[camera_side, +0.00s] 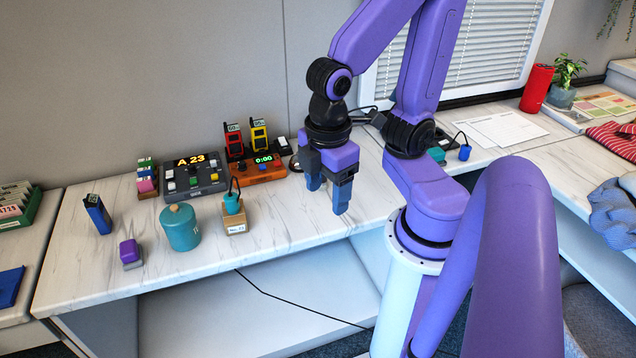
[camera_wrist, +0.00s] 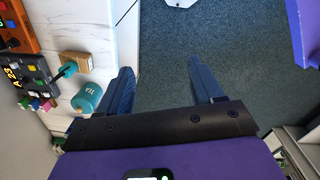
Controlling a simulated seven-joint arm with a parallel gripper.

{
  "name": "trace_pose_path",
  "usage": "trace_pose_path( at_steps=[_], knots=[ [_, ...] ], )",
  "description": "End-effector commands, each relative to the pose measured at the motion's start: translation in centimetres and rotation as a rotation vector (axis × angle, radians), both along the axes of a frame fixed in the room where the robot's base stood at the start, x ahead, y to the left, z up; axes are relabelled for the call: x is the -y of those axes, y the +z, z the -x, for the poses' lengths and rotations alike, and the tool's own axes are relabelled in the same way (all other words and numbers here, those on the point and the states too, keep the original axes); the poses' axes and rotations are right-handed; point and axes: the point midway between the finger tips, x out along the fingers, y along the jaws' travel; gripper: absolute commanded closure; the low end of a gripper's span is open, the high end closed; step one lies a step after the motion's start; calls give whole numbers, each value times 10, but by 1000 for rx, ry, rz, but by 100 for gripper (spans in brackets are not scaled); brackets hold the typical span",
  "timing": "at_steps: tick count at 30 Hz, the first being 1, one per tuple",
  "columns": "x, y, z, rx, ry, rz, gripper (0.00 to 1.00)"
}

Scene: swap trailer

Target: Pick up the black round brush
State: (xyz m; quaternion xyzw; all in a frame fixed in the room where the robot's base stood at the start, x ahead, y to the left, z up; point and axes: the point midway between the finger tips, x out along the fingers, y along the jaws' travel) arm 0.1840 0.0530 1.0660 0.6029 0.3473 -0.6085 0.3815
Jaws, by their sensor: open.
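I cannot make out a black round brush in either view. My gripper (camera_side: 327,198) hangs above the marble-topped counter (camera_side: 290,222), near its front edge, fingers pointing down. In the wrist view my gripper (camera_wrist: 160,70) has its two blue fingers wide apart, with nothing between them. Beneath them is dark floor beyond the counter's edge.
On the counter, left of my gripper, stand a teal canister (camera_side: 180,229), a teal corded item on a wooden block (camera_side: 235,221), a purple-topped item (camera_side: 130,254), a blue device (camera_side: 97,216), a grey console (camera_side: 193,178) and an orange box (camera_side: 259,171).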

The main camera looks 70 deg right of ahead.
Motion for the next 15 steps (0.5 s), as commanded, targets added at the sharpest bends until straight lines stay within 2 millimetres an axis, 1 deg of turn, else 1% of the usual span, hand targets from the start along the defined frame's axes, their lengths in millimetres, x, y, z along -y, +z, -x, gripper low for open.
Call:
trace_pose_path(
  at_steps=[1, 4, 8, 9, 11, 15],
  knots=[
    [0, -5, -12, -2, -10, 44, 34],
    [4, -15, -40, -6, -27, 144, 34],
    [13, -31, -76, -23, -46, 275, 34],
    [17, -37, -87, -30, -50, 312, 34],
    [23, -45, -102, -44, -56, 371, 34],
    [42, -67, -136, -88, -65, 500, 34]
  ],
)
